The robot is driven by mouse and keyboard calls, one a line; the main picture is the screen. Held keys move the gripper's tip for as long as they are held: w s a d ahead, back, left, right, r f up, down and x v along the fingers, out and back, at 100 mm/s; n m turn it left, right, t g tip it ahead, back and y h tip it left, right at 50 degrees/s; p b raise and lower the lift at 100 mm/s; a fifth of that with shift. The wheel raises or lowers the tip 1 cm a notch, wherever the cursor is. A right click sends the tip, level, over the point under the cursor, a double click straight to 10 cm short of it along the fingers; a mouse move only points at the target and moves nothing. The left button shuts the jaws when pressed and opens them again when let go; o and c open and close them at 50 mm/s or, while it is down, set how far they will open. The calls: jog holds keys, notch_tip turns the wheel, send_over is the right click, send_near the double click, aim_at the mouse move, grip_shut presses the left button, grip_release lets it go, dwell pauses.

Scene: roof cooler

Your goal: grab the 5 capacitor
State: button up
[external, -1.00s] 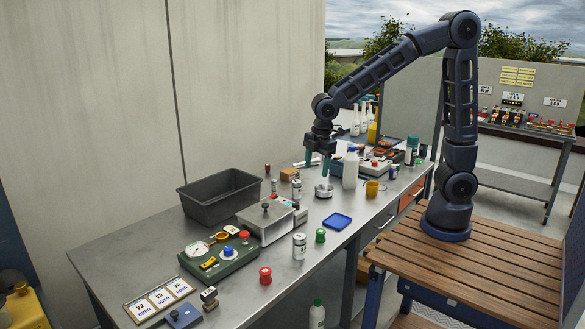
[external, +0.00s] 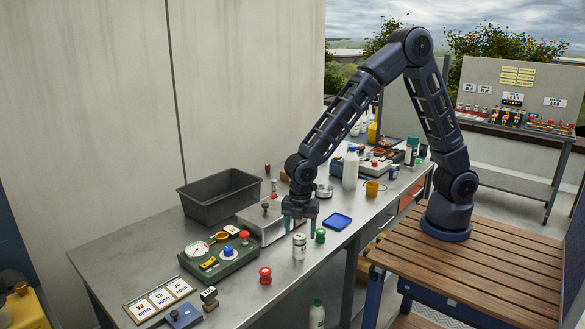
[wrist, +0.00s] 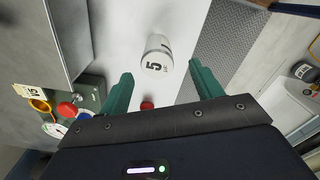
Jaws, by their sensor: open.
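A white cylindrical capacitor marked 5 (wrist: 158,57) stands on the metal bench in the wrist view, just beyond and between my gripper's two green fingers (wrist: 160,78). It appears to be the white can (external: 299,247) near the bench's front edge in the external view. My gripper (external: 300,227) is open and empty, pointing down above and slightly behind that can. No contact with the can shows.
A dark grey bin (external: 220,198) and a green gauge panel (external: 221,262) stand to the left. A red knob (external: 265,276) and a green knob (external: 320,236) stand near the can.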

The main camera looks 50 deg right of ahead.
aim_at(300, 236)
jog(key=shift+w+d+f, duration=0.1)
jog(key=shift+f, duration=1.5)
jog(key=shift+w+d+f, duration=0.1)
jog(key=shift+f, duration=1.45)
jog(key=shift+c, duration=0.3)
jog(key=c, duration=1.1)
